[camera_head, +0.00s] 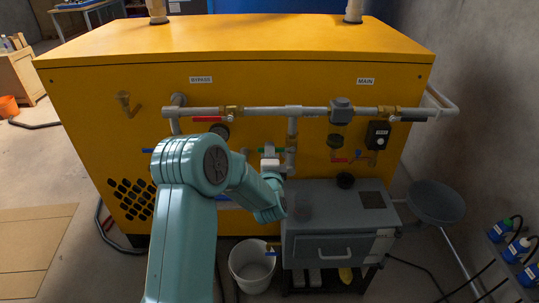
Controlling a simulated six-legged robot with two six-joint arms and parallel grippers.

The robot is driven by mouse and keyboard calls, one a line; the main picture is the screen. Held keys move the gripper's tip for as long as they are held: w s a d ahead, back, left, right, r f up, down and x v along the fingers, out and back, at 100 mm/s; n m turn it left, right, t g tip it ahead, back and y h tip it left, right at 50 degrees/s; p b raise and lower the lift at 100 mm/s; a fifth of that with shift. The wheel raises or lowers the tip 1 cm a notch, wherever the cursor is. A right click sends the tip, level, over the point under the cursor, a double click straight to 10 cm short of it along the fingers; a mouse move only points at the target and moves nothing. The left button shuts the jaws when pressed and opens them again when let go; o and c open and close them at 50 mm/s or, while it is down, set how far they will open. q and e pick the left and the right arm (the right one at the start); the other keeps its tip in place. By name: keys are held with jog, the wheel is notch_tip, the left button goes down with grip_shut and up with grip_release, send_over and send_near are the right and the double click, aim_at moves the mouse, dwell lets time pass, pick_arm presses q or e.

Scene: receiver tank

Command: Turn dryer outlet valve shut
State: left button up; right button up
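A yellow cabinet (80,80) carries grey pipes and several valves on its front. A green valve handle (278,150) shows low in the middle, partly hidden. No label that I can read names the dryer outlet valve. My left gripper (270,161) is at the end of the teal arm, in front of the pipes at the green handle. It is small and partly hidden by my arm. I cannot tell whether its fingers are open or touch the handle. My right gripper is not in view.
A red handle (207,119) sits on the pipe under the BYPASS label (201,79). A grey box (335,218) with a drawer stands in front at the right. A white bucket (251,269) is beside it. A round stool (436,202) stands further right. The left floor is mostly clear.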

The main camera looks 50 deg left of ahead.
pick_arm(q)
jog(key=shift+d, duration=0.1)
jog(key=p+v, duration=0.6)
jog(key=v, duration=1)
jog(key=shift+s+p, duration=0.15)
jog(key=shift+p, duration=0.25)
jog(key=shift+r, duration=0.1)
